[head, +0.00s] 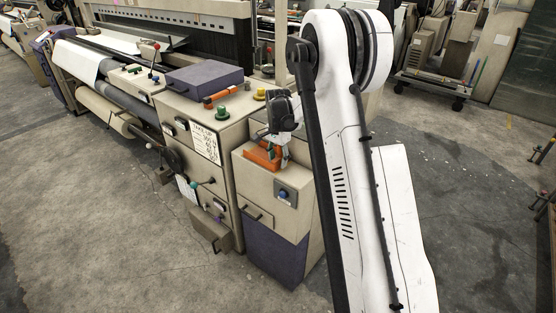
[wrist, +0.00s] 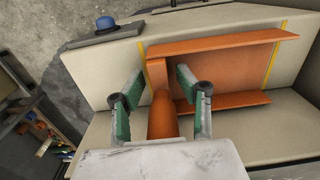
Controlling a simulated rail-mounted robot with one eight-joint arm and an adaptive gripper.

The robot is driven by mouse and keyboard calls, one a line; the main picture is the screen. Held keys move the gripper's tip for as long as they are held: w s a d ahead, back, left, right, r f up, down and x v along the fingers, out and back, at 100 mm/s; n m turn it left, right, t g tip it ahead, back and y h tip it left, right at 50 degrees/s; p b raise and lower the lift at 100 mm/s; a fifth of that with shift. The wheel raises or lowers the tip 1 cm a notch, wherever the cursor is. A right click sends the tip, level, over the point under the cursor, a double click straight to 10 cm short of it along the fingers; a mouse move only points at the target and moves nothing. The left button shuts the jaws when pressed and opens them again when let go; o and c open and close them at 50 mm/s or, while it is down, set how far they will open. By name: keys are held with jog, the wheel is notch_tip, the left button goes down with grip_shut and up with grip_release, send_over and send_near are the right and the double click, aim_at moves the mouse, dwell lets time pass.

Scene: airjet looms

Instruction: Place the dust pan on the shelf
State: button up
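The orange dust pan (head: 262,156) is on the top of the low beige cabinet (head: 285,170), at the front end of the loom. In the wrist view the dust pan (wrist: 215,72) lies between yellow lines on a beige surface, with its handle (wrist: 163,115) toward me. My gripper (head: 279,142) is over it, pointing down. In the wrist view the green fingers of my gripper (wrist: 160,82) stand on either side of the handle, with a visible gap on both sides. It looks open, and part of the handle is hidden by my gripper's body.
The taller loom cabinet (head: 215,135) stands directly left, with a purple box (head: 204,80), an orange-handled item (head: 216,96) and a green knob (head: 222,113) on top. A blue button (head: 283,194) is on the low cabinet's front. The floor (head: 130,240) in front is clear.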

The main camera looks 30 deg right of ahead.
notch_tip(320, 180, up, 12)
jog(key=s+a+r+n+t, duration=0.1)
jog(key=s+a+r+n, duration=0.2)
jog(key=s+a+r, duration=0.4)
jog(key=s+a+r+n+t, duration=0.2)
jog(key=s+a+r+n, duration=0.1)
jog(key=s+a+r, duration=0.5)
jog(key=s+a+f+n+t, duration=0.2)
jog(key=s+a+n, duration=0.1)
jog(key=s, duration=0.7)
jog(key=s+a+f+n+t, duration=0.2)
jog(key=s+a+f+n, duration=0.1)
jog(key=s, duration=0.8)
jog(key=shift+s+n, duration=0.3)
jog(key=shift+n, duration=0.5)
jog(key=shift+a, duration=0.1)
